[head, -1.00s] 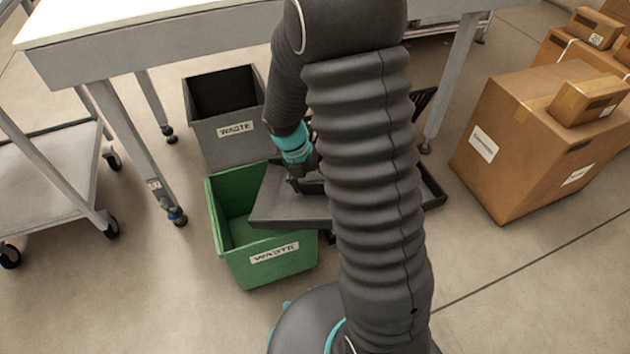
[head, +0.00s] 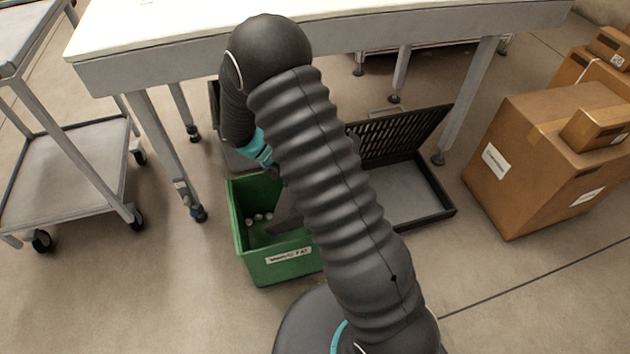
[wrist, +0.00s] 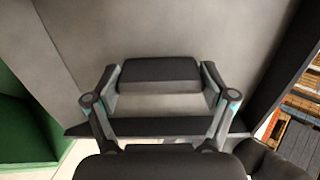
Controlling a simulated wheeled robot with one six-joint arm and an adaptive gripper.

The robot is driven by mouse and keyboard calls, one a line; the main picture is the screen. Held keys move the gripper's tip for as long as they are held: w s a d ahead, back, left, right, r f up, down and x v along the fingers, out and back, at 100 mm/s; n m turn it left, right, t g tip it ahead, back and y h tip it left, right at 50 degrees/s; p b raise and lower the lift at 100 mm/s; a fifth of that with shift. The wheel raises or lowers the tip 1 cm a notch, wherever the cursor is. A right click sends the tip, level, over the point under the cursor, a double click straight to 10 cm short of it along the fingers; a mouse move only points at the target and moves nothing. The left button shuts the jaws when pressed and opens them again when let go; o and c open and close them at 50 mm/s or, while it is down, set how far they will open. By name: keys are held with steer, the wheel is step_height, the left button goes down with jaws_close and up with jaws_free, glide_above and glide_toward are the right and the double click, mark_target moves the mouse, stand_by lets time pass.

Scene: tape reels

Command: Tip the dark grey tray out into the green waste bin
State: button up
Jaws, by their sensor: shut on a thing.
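The green waste bin (head: 283,268) stands on the floor left of my arm, its label facing me. The dark grey tray (head: 287,214) shows only as a tilted sliver over the bin's right part; my arm hides the rest. In the wrist view, the tray's grey inner face (wrist: 90,40) fills most of the picture and looks empty where it shows. My gripper (wrist: 160,98) is shut on the tray's rim. The green bin (wrist: 22,130) also shows at the wrist view's left edge.
A grey waste bin (head: 238,160) stands behind the green one, mostly hidden by my arm. A dark open crate with a slatted lid (head: 445,213) lies to the right.

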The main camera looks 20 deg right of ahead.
steer(key=w+a+r+g+h, duration=0.2)
steer(key=w+a+h, duration=0.1)
steer(key=a, duration=0.3)
steer(key=shift+w+r+g+h, duration=0.15)
steer(key=shift+r+g+h, duration=0.15)
steer(key=shift+h, duration=0.6)
stand_by(1.1)
stand_by(0.3)
